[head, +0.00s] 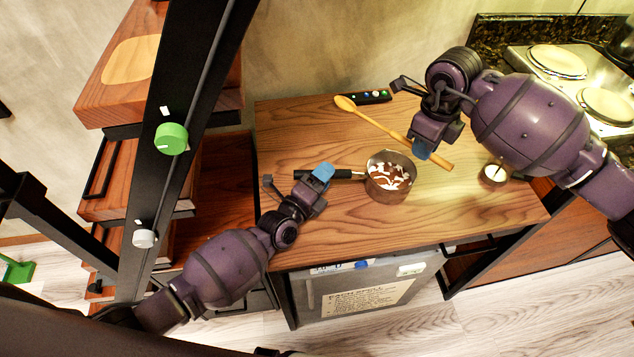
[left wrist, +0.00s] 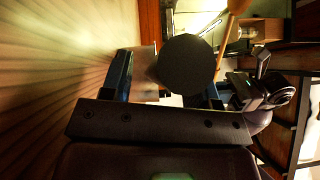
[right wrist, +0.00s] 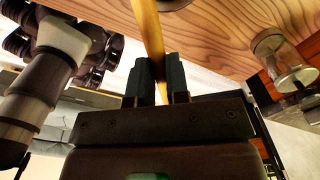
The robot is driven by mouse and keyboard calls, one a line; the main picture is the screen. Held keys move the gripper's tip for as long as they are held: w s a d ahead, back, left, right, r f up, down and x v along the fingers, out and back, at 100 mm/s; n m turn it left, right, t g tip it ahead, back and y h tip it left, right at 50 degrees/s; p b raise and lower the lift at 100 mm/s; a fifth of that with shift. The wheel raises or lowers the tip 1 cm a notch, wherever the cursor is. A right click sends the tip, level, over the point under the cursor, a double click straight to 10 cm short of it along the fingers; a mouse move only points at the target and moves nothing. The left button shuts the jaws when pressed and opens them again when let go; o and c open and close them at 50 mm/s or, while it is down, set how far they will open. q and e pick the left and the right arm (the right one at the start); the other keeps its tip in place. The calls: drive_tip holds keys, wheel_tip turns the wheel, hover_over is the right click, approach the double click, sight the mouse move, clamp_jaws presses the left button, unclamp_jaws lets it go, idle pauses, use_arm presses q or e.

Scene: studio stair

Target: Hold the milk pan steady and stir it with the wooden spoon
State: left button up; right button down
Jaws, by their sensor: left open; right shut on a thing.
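The milk pan (head: 390,190) is a small metal pan with brown and white contents, upright on the wooden counter. Its black handle (head: 342,174) points left toward my left gripper (head: 298,178). That gripper is open around the handle's end; the left wrist view shows the dark round handle end (left wrist: 187,65) between the fingers. My right gripper (head: 416,140) is shut on the wooden spoon (head: 375,122), above and behind the pan. The spoon's bowl is at the upper left and its handle end at the lower right. The spoon also shows between the fingers in the right wrist view (right wrist: 150,30).
A small candle jar (head: 494,175) stands right of the pan. A dark strip with coloured knobs (head: 370,97) lies at the counter's back. A cooktop with round plates (head: 558,62) is at the far right. The counter (head: 440,215) is clear in front of the pan.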

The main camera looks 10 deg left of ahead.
use_arm(q)
clamp_jaws()
idle(0.3)
